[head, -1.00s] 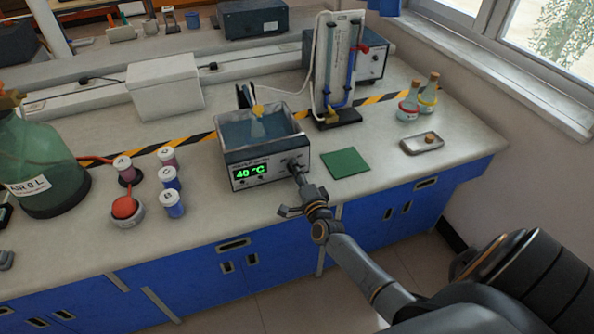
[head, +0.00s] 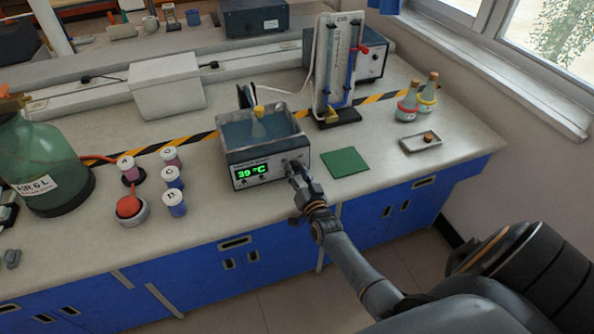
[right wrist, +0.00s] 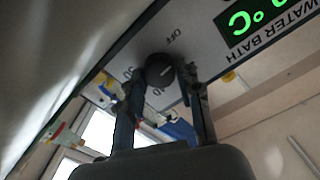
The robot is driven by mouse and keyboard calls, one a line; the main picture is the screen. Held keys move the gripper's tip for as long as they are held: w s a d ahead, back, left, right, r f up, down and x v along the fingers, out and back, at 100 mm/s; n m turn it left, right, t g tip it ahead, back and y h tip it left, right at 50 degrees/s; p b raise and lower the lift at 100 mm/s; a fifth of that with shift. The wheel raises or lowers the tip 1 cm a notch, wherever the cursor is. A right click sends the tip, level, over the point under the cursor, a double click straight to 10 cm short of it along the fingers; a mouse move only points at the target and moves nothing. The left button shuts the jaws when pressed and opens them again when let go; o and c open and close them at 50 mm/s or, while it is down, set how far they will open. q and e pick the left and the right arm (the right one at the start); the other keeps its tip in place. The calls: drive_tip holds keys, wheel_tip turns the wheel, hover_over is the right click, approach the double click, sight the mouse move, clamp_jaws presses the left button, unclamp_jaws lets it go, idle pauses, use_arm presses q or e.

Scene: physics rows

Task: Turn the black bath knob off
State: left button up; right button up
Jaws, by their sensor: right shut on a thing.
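The water bath (head: 262,140) stands on the bench with a flask in its water. Its green display (head: 250,172) reads 39 °C. My right gripper (head: 292,166) is at the right part of the bath's front panel and covers the black knob in the head view. In the right wrist view the black knob (right wrist: 159,69) sits between the two fingers of my right gripper (right wrist: 165,85), which is shut on it. The word OFF shows on the panel beside the knob. Where the knob's mark points is too dark to tell. My left gripper is not in view.
A green mat (head: 345,162) lies right of the bath, with a small tray (head: 420,142) and two flasks beyond.

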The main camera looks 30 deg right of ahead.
drive_tip(key=n, duration=0.4)
drive_tip(key=shift+a+f+n, duration=0.1)
drive_tip(key=shift+n, duration=0.3)
idle(0.4)
drive_tip(key=o, duration=1.1)
drive_tip(key=shift+o, duration=0.2)
drive_tip(key=v, duration=1.2)
